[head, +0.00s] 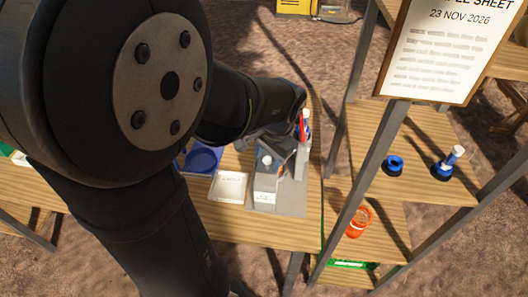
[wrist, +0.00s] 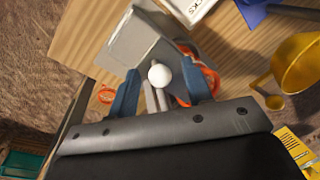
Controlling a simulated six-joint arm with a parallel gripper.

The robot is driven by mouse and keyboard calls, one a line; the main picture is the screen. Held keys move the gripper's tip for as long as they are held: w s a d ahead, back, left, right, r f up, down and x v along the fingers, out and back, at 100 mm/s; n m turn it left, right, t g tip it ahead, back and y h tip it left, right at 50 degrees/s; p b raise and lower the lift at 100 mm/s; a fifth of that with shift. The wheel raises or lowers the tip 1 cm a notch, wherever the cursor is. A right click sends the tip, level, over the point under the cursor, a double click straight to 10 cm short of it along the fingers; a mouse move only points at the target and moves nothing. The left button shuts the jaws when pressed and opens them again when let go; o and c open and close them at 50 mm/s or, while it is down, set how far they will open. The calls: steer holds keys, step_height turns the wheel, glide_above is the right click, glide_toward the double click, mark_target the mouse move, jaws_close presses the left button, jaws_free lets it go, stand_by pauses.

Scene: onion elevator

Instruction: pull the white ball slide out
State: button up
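The white ball (wrist: 159,75) shows in the wrist view beside the grey box-shaped device (wrist: 140,40), with grey bars below it. My gripper (wrist: 161,72) has its two blue fingers spread on either side of the ball, with a visible gap on each side. In the head view, the grey device (head: 265,184) stands on the wooden table, with a white round knob (head: 267,160) on its top. My gripper (head: 290,142) is just behind and right of it there, and its fingers are hard to make out. Whether this knob is the same ball is unclear.
A white labelled tray (head: 229,186) and a blue dish (head: 202,160) lie left of the device. A shelf at right holds a blue ring (head: 394,165) and an orange container (head: 357,221). A sheet on a board (head: 440,50) stands above. A yellow cup (wrist: 300,62) is at the wrist view's right.

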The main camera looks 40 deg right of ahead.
jaws_close()
steer(key=shift+s+a, duration=1.8)
steer(key=shift+a, duration=0.05)
steer(key=shift+o, duration=0.9)
jaws_free()
step_height(320, 180, up, 6)
